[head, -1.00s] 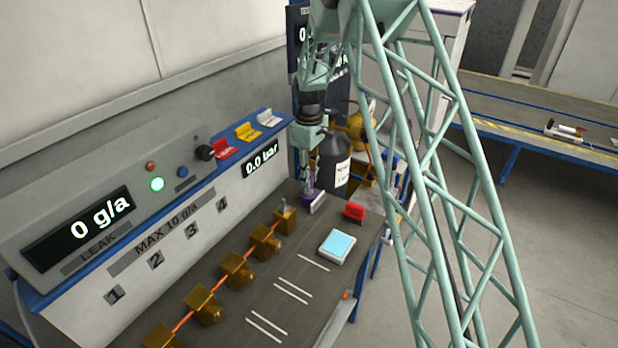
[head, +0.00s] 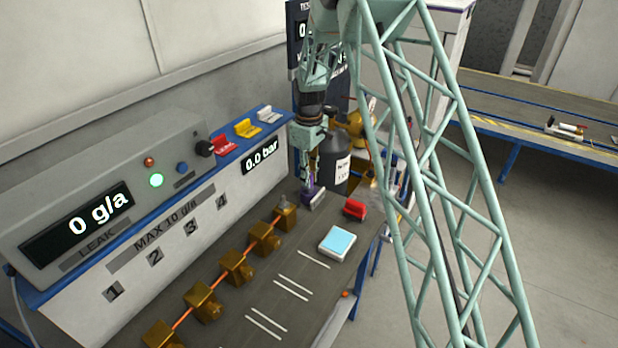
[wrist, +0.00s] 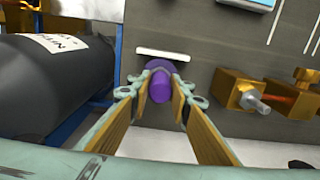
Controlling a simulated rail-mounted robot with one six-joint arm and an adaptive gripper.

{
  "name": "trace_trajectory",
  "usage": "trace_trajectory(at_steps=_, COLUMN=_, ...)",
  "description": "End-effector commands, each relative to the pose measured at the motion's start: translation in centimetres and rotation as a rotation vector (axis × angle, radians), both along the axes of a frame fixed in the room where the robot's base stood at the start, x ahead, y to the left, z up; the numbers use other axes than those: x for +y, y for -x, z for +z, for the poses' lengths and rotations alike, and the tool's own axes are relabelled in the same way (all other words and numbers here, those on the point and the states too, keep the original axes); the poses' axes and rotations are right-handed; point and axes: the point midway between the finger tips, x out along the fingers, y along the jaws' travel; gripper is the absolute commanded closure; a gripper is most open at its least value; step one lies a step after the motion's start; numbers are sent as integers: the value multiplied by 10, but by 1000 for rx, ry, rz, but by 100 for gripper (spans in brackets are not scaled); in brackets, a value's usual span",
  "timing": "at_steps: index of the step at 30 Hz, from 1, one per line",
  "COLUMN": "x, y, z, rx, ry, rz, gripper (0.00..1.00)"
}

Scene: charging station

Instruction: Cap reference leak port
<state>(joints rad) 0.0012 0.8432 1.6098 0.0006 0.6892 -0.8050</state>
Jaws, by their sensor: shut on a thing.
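My gripper (head: 309,182) points down at the far end of the grey bench top. The wrist view shows its two fingers (wrist: 161,88) shut on a purple cylindrical piece (wrist: 160,86), which may be the cap. The piece is at a small pale holder block (wrist: 163,55); whether it is still seated there cannot be told. In the head view the purple piece (head: 309,196) shows low between the fingers, beside the holder (head: 317,201). A brass block with a stem (head: 286,212) ends the brass row nearby. I cannot tell which fitting is the reference leak port.
More brass blocks (head: 236,268) joined by an orange line run along the bench. A red block (head: 354,209) and a pale blue-topped pad (head: 338,243) lie to the right. A dark bottle (head: 333,170) stands close behind my gripper.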

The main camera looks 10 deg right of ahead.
Motion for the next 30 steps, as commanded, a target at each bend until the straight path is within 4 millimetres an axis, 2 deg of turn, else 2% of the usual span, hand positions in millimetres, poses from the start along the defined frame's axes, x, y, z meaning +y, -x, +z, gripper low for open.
trace_trajectory(at_steps=16, x=0, y=0, z=-8, rx=0, ry=0, rz=0, gripper=89)
trace_trajectory(at_steps=17, x=0, y=0, z=-8, rx=0, ry=0, rz=0, gripper=79)
trace_trajectory(at_steps=21, x=0, y=0, z=-8, rx=0, ry=0, rz=0, gripper=66)
trace_trajectory(at_steps=30, x=0, y=0, z=-8, rx=0, ry=0, rz=0, gripper=66)
